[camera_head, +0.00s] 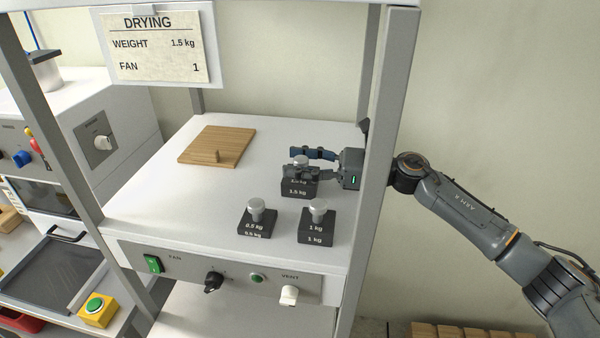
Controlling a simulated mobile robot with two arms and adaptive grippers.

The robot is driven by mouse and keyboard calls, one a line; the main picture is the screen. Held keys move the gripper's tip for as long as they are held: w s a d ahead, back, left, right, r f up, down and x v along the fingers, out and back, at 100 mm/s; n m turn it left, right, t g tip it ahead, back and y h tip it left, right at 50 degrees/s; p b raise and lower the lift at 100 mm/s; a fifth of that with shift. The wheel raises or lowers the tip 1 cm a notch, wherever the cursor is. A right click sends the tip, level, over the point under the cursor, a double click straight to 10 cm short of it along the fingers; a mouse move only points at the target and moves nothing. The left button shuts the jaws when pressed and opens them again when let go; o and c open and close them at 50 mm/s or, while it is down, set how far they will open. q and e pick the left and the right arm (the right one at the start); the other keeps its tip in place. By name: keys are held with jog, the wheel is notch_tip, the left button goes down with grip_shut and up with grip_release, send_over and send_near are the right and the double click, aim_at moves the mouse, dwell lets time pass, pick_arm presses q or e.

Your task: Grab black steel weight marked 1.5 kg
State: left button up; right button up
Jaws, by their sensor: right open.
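The black steel weight marked 1.5 kg (298,190) stands on the white top of the drying unit, behind two other weights. Its silver knob (301,160) sticks up from the block. My right gripper (303,162) reaches in from the right, around the shelf post, with its fingers open on either side of the knob. The near finger covers the upper part of the block, and I cannot tell whether either finger touches the knob. My left gripper is not in view.
A 0.5 kg weight (257,219) and a 1 kg weight (317,224) stand in front. A wooden board with a small peg (216,143) lies to the left. A grey post (380,150) stands close to my right gripper. A card (157,45) reads DRYING, weight 1.5 kg, fan 1.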

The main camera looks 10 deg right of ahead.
jog(key=shift+d, duration=0.1)
jog(key=shift+c, duration=0.4)
grip_shut()
jog(key=shift+r, duration=0.3)
jog(key=shift+w, duration=0.1)
